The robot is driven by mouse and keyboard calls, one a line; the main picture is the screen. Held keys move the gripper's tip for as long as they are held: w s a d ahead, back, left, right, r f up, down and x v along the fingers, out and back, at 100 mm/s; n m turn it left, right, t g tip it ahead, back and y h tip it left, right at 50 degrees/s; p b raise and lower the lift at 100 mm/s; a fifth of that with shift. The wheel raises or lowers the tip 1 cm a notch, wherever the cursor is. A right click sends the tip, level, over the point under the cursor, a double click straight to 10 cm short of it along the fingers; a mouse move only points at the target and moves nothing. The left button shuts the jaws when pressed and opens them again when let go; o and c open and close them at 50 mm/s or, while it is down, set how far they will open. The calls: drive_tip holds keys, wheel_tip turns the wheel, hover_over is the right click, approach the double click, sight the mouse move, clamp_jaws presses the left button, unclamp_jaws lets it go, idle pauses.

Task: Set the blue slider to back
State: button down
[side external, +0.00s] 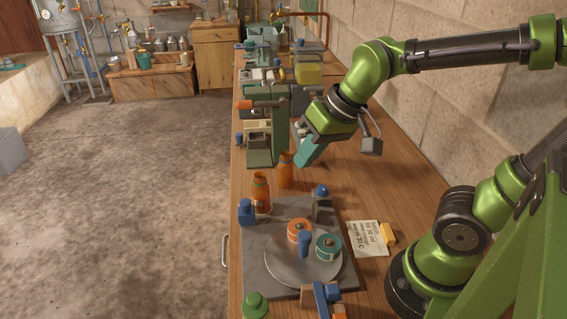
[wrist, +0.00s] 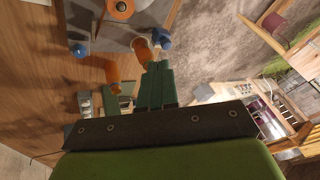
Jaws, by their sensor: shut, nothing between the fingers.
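Several blue parts show, and I cannot tell for certain which is the blue slider. A blue block (side external: 246,212) is at the left edge of the grey plate (side external: 258,233). A blue knob (side external: 321,191) is at its back right, and a blue-topped bar (side external: 321,294) is at the front. Two blue pieces also show in the wrist view, one at left (wrist: 78,50) and one beside an orange bottle (wrist: 165,43). My gripper (side external: 304,160) has teal fingers, shut and empty, tilted downward behind the plate. Its fingertips (wrist: 157,66) touch none of these parts.
A green machine (side external: 278,135) stands close left of my gripper. A round turntable (side external: 275,268) carries orange and teal spools. A paper note (side external: 367,238) lies right of the plate, near the wall.

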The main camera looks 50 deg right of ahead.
drive_tip(key=w+a+f+n+g, duration=0.1)
drive_tip(key=w+a+n+g, duration=0.2)
drive_tip(key=w, duration=0.5)
drive_tip(key=n+g+h, duration=0.2)
hover_over(246, 209)
wheel_tip(246, 209, down, 2)
drive_tip(key=w+a+f+n+g+h, duration=0.3)
drive_tip(key=w+a+f+n, duration=0.2)
drive_tip(key=w+a+n, duration=0.2)
drive_tip(key=shift+w+a+f, duration=0.2)
drive_tip(key=shift+w+a, duration=0.55)
drive_tip(key=shift+w, duration=0.1)
drive_tip(key=shift+f, duration=0.15)
drive_tip(key=shift+s+d+f, duration=0.9)
drive_tip(key=shift+f, duration=0.6)
drive_tip(key=shift+s+d+f, duration=0.9)
drive_tip(key=shift+s+f, duration=0.05)
drive_tip(key=shift+f, duration=0.55)
drive_tip(key=shift+s+d+f, duration=0.9)
drive_tip(key=shift+f, duration=0.6)
